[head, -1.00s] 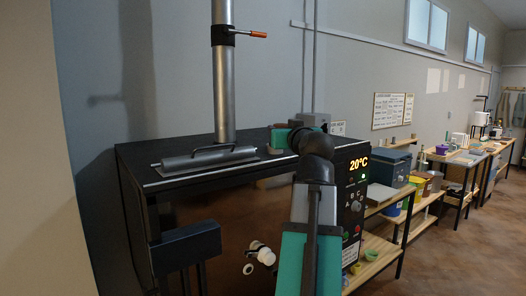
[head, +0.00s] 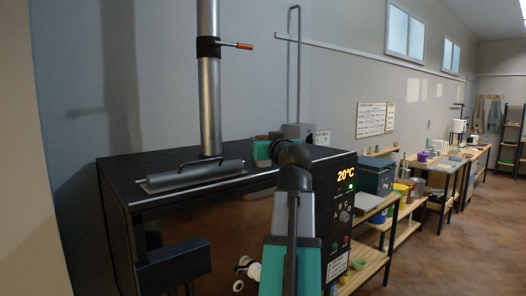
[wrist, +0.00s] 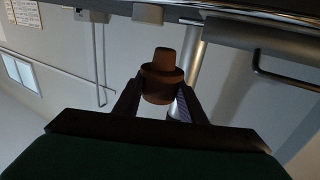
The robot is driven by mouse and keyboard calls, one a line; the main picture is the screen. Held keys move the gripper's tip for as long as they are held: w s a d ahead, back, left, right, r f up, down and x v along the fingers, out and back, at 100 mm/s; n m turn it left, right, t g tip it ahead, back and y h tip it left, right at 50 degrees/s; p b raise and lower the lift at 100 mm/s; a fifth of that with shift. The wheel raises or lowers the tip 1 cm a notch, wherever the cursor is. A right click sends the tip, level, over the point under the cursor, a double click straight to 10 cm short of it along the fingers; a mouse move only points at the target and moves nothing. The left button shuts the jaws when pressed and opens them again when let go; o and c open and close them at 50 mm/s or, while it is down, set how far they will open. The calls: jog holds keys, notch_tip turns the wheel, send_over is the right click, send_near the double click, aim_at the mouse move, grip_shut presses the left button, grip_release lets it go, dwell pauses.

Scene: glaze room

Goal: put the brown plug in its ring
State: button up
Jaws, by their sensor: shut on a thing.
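The brown plug (wrist: 162,76) is between the fingers of my gripper (wrist: 158,98) in the wrist view, its narrower end pointing away from the palm. My gripper is shut on it. In the head view my arm hides the fingertips and the plug. A small white ring (head: 238,286) shows low on the kiln's dark front, left of my forearm. I cannot tell from the frames which ring belongs to the brown plug.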

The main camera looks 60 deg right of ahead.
jog(key=w+d+p, duration=0.1)
jog(key=w+d, duration=0.1)
jog(key=d, duration=0.1)
jog(key=w+d+p, duration=0.1)
jog(key=w+d, duration=0.1)
jog(key=d, duration=0.2)
jog(key=w+d+f+p, duration=0.1)
jog(key=w+d, duration=0.1)
jog(key=d, duration=0.1)
jog(key=shift+w+d, duration=0.25)
jog(key=shift+w, duration=0.05)
jog(key=shift+w+d+f+p, duration=0.1)
jog(key=shift+w+d+p, duration=0.15)
jog(key=shift+d+p, duration=0.1)
jog(key=shift+f, duration=0.15)
jog(key=shift+f+p, duration=0.85)
jog(key=shift+f, duration=0.8)
jog(key=shift+f+b, duration=0.3)
jog(key=shift+b, duration=0.2)
jog(key=o, duration=1.1)
jog(key=shift+r+p, duration=0.3)
jog(key=shift+p, duration=0.1)
